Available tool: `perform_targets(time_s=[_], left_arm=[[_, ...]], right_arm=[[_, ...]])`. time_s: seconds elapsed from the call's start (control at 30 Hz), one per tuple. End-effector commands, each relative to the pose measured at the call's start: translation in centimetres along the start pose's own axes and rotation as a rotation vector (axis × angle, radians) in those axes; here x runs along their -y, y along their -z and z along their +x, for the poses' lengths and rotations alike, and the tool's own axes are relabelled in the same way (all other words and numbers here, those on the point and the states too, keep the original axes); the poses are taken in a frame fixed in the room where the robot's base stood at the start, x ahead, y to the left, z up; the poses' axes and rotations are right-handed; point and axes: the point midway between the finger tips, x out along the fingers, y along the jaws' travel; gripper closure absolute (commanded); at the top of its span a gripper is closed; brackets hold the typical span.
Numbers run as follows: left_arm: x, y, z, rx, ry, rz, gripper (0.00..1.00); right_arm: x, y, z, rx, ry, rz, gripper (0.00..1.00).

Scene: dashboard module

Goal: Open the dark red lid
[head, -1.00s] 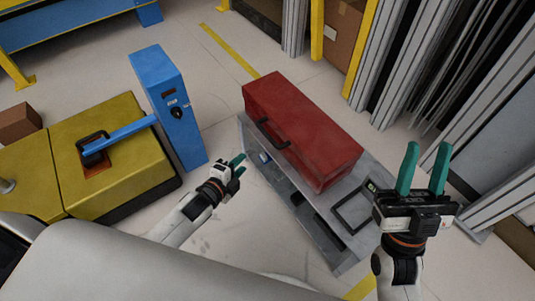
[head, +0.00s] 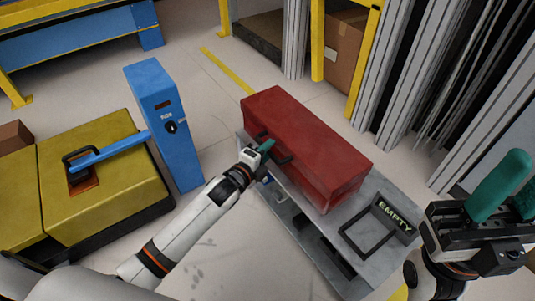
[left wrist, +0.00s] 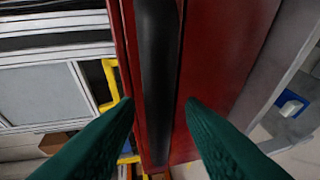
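The dark red lid (head: 310,135) is a long box-shaped cover on a grey cart, and it looks closed. Its black handle (left wrist: 158,80) is on the side facing me and runs between the two green fingers in the left wrist view. My left gripper (head: 264,149) is at the handle in the head view and hides part of it. In the left wrist view the left gripper's fingers (left wrist: 162,105) are apart, one on each side of the handle, with gaps. My right gripper (head: 508,188) is raised at the right edge, away from the lid, its fingers apart and partly cut off.
The grey cart (head: 395,262) carries a black frame and an "EMPTY" sign (head: 394,219) right of the lid. A blue post (head: 165,125) and a yellow machine (head: 100,170) stand left. Grey panels (head: 405,80) stand behind at right. Floor between is clear.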

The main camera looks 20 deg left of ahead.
Motion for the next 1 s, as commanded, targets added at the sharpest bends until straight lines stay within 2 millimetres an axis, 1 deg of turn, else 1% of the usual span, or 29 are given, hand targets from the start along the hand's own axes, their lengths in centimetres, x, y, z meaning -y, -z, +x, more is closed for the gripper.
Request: perform_targets(time_s=[0.03, 0.13, 0.4, 0.57, 0.6, 0.63, 1.0], left_arm=[[0.08, -0.02, 0.46, 0.0, -0.001, -0.001, 0.64], [0.05, -0.04, 0.84, 0.001, 0.0, 0.0, 0.64], [-0.04, -0.02, 0.9, 0.001, 0.0, 0.0, 0.64], [-0.03, -0.01, 0.89, 0.0, 0.0, 0.0, 0.9], [-0.03, -0.01, 0.88, 0.0, 0.0, 0.0, 0.97], [-0.02, -0.01, 0.88, 0.0, 0.001, 0.0, 1.0], [-0.15, 0.01, 0.85, 0.0, 0.004, 0.001, 1.0]], right_arm=[[-0.01, 0.0, -0.03, 0.007, -0.002, -0.001, 0.64], [-0.01, 0.03, 0.13, 0.011, -0.004, -0.001, 0.64], [-0.02, 0.05, 0.25, 0.011, -0.005, -0.002, 0.64], [-0.02, 0.06, 0.24, 0.011, -0.005, -0.001, 0.64], [-0.02, 0.06, 0.24, 0.011, -0.005, -0.001, 0.64], [-0.02, 0.06, 0.24, 0.011, -0.005, -0.001, 0.64], [-0.02, 0.0, 0.44, 0.014, -0.005, -0.001, 0.64]])
